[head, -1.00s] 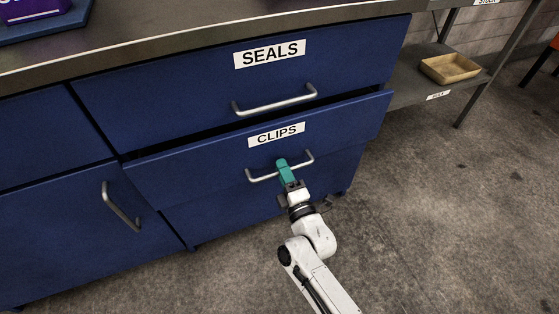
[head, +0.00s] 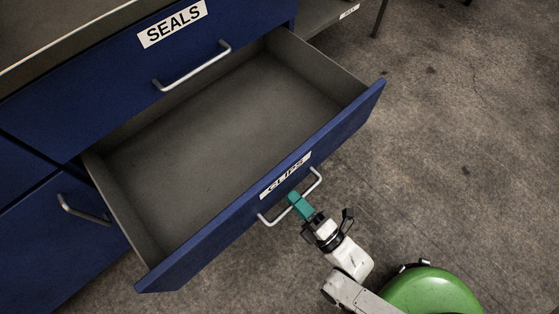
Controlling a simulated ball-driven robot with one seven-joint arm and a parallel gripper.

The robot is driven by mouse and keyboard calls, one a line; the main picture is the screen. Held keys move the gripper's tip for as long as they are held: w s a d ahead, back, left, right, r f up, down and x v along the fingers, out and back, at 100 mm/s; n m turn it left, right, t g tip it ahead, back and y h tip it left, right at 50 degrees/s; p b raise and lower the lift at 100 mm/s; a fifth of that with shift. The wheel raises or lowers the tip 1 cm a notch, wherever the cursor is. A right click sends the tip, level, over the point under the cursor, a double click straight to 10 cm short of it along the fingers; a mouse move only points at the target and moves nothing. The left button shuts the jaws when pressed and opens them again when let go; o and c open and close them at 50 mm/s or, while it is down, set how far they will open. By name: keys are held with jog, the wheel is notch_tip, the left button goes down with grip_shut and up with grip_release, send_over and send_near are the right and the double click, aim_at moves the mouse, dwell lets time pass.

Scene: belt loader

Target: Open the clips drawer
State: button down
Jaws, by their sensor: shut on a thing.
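The clips drawer (head: 222,231) is a blue-fronted drawer with a grey inside, pulled far out of the cabinet. Its inside looks empty. A white label reading CLIPS (head: 285,176) is on its front. Its silver bar handle (head: 271,219) is on the outer face below the label. My gripper (head: 294,198), with teal fingers, is shut on the middle of this handle. The fingers cover part of the bar.
The seals drawer (head: 120,75) above is shut, with its own handle (head: 193,67). A lower-left front has another silver handle (head: 82,211). A shelf edge (head: 335,18) stands at the top right. The concrete floor (head: 460,150) to the right is clear.

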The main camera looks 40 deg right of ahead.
jog(key=shift+s, duration=1.2)
jog(key=c, duration=1.2)
grip_release()
jog(key=shift+c, duration=0.2)
jog(key=s+f, duration=0.2)
jog(key=s, duration=0.8)
jog(key=shift+s, duration=0.3)
jog(key=shift+f, duration=0.1)
